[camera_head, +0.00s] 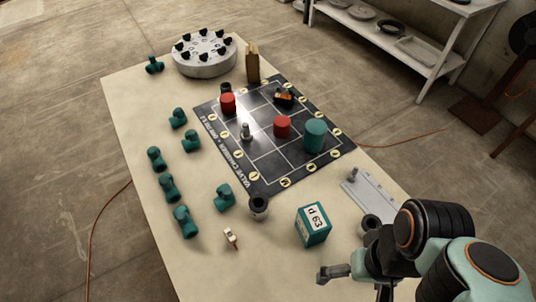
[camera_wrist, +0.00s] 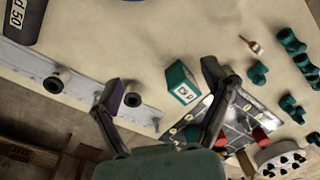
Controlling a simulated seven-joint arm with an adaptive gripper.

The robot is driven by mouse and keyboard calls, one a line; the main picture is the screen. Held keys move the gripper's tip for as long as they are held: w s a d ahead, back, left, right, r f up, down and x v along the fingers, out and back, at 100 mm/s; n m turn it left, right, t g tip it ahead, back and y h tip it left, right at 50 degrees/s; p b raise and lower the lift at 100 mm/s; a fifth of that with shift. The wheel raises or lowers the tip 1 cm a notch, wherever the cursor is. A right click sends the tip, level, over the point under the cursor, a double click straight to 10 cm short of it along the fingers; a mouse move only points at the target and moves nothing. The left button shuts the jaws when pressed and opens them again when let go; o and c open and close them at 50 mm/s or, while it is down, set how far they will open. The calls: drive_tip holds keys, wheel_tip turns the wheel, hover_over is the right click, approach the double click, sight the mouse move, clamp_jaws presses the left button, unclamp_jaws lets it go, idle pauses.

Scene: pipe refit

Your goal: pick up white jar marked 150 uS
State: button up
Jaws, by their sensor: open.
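I cannot make out a white jar marked 150 uS in either view. A dark item with a pale label ending in "50" (camera_wrist: 20,18) is cut off at the top left of the wrist view; its full marking is not visible. My gripper (camera_wrist: 170,88) is open and empty, its two fingers apart above the table. In the head view my gripper (camera_head: 335,273) is low on the right, partly hidden by my arm. A green box with a white label (camera_head: 313,225) stands to its upper left; it shows between the fingers in the wrist view (camera_wrist: 182,84).
A black grid board (camera_head: 262,165) carries red cylinders (camera_head: 282,127) and a green cylinder (camera_head: 315,135). Several green pipe fittings (camera_head: 168,187) line the left side. A round grey carousel (camera_head: 205,56) stands at the back. A black cup (camera_head: 259,207) is near the board's front corner.

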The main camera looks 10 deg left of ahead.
drive_tip(key=w+a+r+n+t, duration=0.2)
drive_tip(key=w+t, duration=0.4)
drive_tip(key=w, duration=0.7)
drive_tip(key=w+a+f+n+t+y, duration=0.1)
drive_tip(key=w+a+f, duration=0.1)
drive_tip(key=w+a, duration=0.15)
drive_tip(key=w+a+f+n+y, duration=0.1)
drive_tip(key=w+a+f, duration=0.15)
drive_tip(key=w, duration=0.25)
drive_tip(key=n+g, duration=0.3)
drive_tip(key=g, duration=0.1)
approach(260, 208)
drive_tip(key=x, duration=0.7)
drive_tip(key=shift+w+f, duration=0.15)
drive_tip(key=shift+f, duration=0.2)
drive_tip(key=x, duration=0.4)
drive_tip(key=shift+w+a+f, duration=0.1)
drive_tip(key=shift+w+f, duration=0.15)
drive_tip(key=shift+f, duration=0.1)
drive_tip(key=shift+w+a+f+t, duration=0.1)
drive_tip(key=shift+f+t, duration=0.05)
drive_tip(key=shift+f, duration=0.15)
drive_tip(key=shift+w+a+f+t, duration=0.1)
drive_tip(key=shift+w+f+t, duration=0.05)
drive_tip(key=shift+f, duration=0.2)
